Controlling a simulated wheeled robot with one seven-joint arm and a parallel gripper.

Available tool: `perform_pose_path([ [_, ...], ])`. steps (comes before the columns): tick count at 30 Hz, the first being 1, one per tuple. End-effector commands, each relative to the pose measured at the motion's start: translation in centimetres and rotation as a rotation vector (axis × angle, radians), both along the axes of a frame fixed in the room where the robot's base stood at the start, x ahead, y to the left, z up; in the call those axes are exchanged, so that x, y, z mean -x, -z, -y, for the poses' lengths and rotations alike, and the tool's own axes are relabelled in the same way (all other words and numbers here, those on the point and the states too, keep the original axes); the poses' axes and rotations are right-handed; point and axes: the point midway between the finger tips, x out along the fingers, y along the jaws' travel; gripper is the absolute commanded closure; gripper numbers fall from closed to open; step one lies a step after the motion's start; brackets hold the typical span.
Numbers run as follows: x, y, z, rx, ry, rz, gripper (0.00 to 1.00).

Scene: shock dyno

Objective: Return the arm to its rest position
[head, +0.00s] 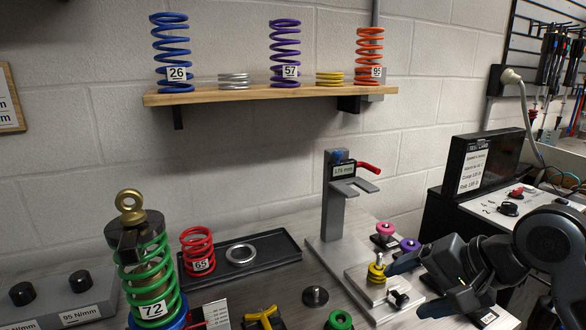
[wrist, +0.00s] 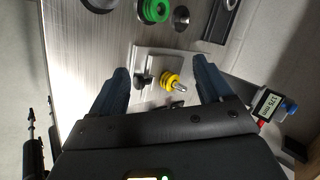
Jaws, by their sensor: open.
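My gripper (head: 412,285) is at the lower right of the head view, with its fingers pointing left toward the base of the grey measuring stand. In the wrist view my gripper (wrist: 165,85) shows two dark blue fingers spread wide with nothing held between them. A yellow ringed part on a small post (wrist: 172,83) shows in the gap between the fingers, apart from them. In the head view the yellow part (head: 377,272) stands on the stand's light block, just left of the fingertips. My arm comes in from the right edge.
The measuring stand (head: 335,205) with a red lever rises left of my gripper. Pink (head: 386,230) and purple (head: 409,244) knobs stand behind it. A green spring shock (head: 147,270) and black tray (head: 280,248) are left. A control box (head: 530,205) stands right. A shelf (head: 270,94) holds springs.

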Motion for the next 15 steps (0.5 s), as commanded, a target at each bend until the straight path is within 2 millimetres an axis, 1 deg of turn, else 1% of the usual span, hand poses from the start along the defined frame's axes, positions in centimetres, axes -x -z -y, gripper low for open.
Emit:
perform_pose_path([
  [1, -0.3, -0.1, -2.4, -0.055, -0.012, 0.058, 0.21],
  [3, -0.7, -0.5, -4.8, -0.114, -0.012, 0.144, 0.21],
  [6, -1.0, -0.9, -7.5, -0.181, 0.002, 0.256, 0.21],
  [9, -0.7, -1.0, -9.6, -0.234, 0.031, 0.354, 0.21],
  [12, 0.0, -0.7, -11.1, -0.265, 0.075, 0.439, 0.21],
  [15, 1.2, 0.1, -12.1, -0.275, 0.127, 0.509, 0.21],
])
